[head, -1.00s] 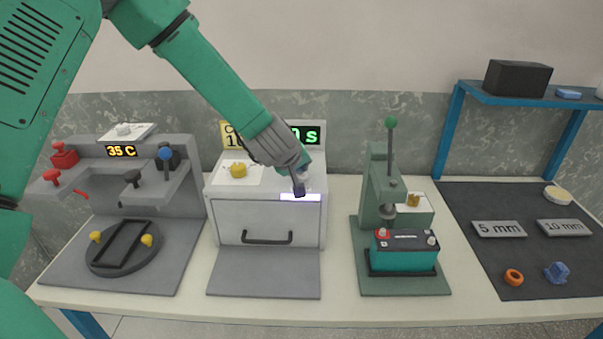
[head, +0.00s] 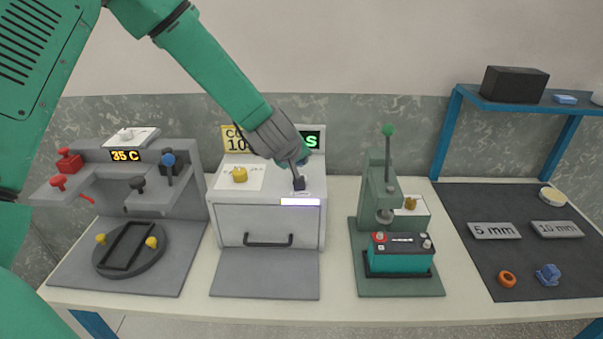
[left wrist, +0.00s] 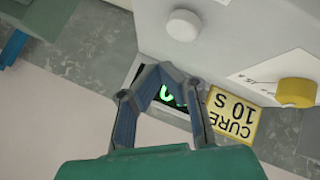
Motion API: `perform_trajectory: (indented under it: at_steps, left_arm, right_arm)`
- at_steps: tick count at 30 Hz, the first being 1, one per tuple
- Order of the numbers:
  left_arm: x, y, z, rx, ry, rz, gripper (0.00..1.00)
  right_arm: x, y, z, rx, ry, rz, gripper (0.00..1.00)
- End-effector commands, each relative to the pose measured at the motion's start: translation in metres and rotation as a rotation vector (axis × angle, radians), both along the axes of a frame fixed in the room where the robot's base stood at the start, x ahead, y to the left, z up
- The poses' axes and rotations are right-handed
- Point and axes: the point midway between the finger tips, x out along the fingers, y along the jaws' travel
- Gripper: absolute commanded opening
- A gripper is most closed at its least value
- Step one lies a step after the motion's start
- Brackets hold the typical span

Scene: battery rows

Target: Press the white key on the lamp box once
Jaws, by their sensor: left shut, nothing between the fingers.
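The lamp box (head: 228,218) is a white box with a dark drawer handle, a glowing strip (head: 300,202) on its front edge and a green-lit display (head: 313,140) behind. My left gripper (head: 299,184) is shut and empty, its tips low over the right part of the box top. The white key (left wrist: 183,25) is a round white button in the left wrist view, beyond the fingertips (left wrist: 163,70). In the head view the gripper hides most or all of it. I cannot tell whether the tips touch it. My right gripper is not in view.
A yellow knob (head: 240,175) sits on paper on the box top, by a yellow "CURE 10 S" card (head: 235,139). A grey station (head: 180,190) with levers stands left. A green press (head: 377,190) with a teal battery (head: 402,258) stands right, then a dark mat (head: 520,262).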

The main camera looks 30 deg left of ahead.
Motion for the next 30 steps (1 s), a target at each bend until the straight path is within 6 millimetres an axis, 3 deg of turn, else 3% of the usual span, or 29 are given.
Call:
perform_trajectory:
  at_steps: [1, 9, 30]
  left_arm:
    - [0.000, 0.000, 0.011, 0.001, 0.000, -0.001, 0.00]
    - [0.000, 0.000, 0.032, 0.000, 0.000, 0.000, 0.00]
    - [0.000, 0.000, 0.031, 0.000, 0.000, 0.000, 0.00]
  right_arm:
    - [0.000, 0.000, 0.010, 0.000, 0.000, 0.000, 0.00]
    - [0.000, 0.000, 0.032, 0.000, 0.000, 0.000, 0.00]
    - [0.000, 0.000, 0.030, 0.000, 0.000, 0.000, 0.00]
